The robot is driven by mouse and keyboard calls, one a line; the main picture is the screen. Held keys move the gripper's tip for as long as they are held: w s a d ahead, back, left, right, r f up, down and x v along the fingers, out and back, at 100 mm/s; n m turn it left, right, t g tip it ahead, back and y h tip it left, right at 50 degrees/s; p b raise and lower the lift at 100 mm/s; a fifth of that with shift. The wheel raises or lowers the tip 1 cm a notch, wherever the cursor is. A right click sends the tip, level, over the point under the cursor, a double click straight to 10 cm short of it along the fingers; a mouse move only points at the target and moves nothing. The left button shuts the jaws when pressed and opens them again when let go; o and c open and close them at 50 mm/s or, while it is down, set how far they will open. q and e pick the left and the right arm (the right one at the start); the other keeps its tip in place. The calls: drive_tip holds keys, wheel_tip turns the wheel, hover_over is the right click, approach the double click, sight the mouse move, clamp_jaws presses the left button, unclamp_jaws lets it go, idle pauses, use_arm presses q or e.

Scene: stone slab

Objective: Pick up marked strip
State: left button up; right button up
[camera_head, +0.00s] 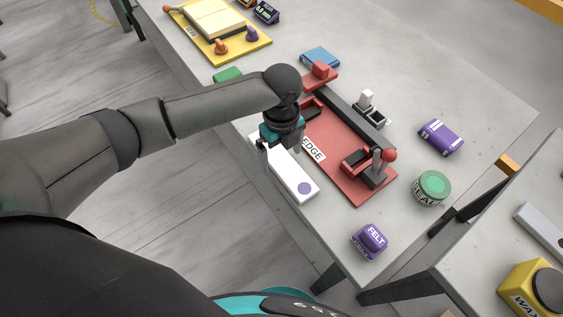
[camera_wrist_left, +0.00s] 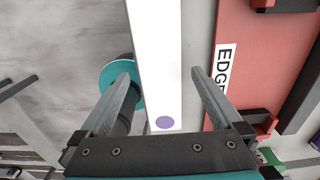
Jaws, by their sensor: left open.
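The marked strip is a long white strip (camera_head: 289,177) with a purple dot near one end. It lies along the front edge of the stone slab table, beside the red EDGE fixture. My left gripper (camera_head: 279,155) is over the strip and hides part of it. In the left wrist view the open fingers (camera_wrist_left: 162,76) stand on either side of the white strip (camera_wrist_left: 155,60), with the purple dot low between them. I cannot tell whether either finger touches it. My right gripper is not in view.
The red EDGE fixture (camera_head: 338,160) with raised clamps stands close beside the strip. A purple FELT block (camera_head: 369,241), a green-lidded jar (camera_head: 433,187) and a purple block (camera_head: 441,138) sit nearby. A yellow board (camera_head: 262,47) is farther back. The right part of the slab is mostly clear.

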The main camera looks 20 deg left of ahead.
use_arm(q)
drive_tip(key=shift+f, duration=0.65)
clamp_jaws()
idle(0.4)
drive_tip(key=shift+r, duration=0.1)
